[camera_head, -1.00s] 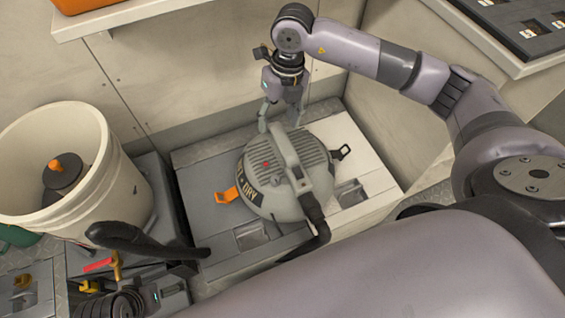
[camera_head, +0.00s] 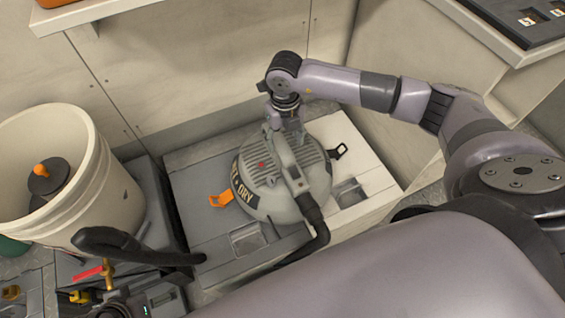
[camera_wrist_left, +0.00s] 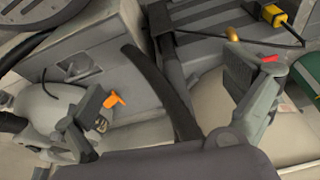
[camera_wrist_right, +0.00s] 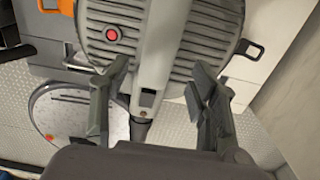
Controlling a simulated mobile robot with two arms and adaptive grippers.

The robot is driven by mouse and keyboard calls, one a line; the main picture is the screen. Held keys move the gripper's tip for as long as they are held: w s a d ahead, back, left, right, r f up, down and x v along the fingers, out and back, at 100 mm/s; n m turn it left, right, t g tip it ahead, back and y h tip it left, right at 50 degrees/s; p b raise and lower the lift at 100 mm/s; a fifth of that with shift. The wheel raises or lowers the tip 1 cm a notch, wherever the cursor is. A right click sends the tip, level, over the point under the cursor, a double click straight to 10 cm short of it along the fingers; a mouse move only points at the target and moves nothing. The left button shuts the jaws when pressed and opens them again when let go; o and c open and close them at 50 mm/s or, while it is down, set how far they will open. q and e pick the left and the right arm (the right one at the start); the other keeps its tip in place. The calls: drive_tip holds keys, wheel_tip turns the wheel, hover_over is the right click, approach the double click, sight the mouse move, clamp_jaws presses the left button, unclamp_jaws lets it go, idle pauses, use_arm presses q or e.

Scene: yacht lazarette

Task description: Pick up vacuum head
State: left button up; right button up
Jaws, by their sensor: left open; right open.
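The vacuum head (camera_head: 287,178) is a grey ribbed dome with a red button, a raised handle and an orange latch (camera_head: 221,199). It sits on a grey locker top. My right gripper (camera_head: 285,118) is over the far end of the handle. In the right wrist view its open fingers (camera_wrist_right: 155,75) are on either side of the handle (camera_wrist_right: 158,50), low over the ribs; contact is unclear. My left gripper (camera_wrist_left: 165,105) is open, with a dark curved tube (camera_wrist_left: 158,85) between its fingers, apart from them. The dome's pale side (camera_wrist_left: 38,112) shows at left there.
A white bucket (camera_head: 110,190) stands left of the vacuum head. A black hose (camera_head: 318,235) runs from the handle's near end. A valve with a red lever (camera_head: 88,272) is at lower left. A wall stands behind, and a raised panel (camera_head: 515,20) is at upper right.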

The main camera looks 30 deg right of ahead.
sight(282, 146)
drive_tip(key=f, duration=0.2)
drive_tip(key=f+b, duration=0.1)
drive_tip(key=f, duration=0.1)
drive_tip(key=shift+w+a, duration=0.15)
drive_tip(key=shift+w, duration=0.1)
drive_tip(key=shift+f, duration=0.3)
use_arm(q)
drive_tip(key=w+d+r+t+h, duration=0.1)
drive_tip(key=w+d+t, duration=0.1)
drive_tip(key=w, duration=0.4)
drive_tip(key=shift+w+r+t, duration=0.2)
drive_tip(key=shift+r+t, duration=0.2)
drive_tip(key=shift+t, duration=0.4)
use_arm(e)
drive_tip(key=shift+c, duration=0.6)
clamp_jaws()
drive_tip(key=shift+w+r, duration=0.15)
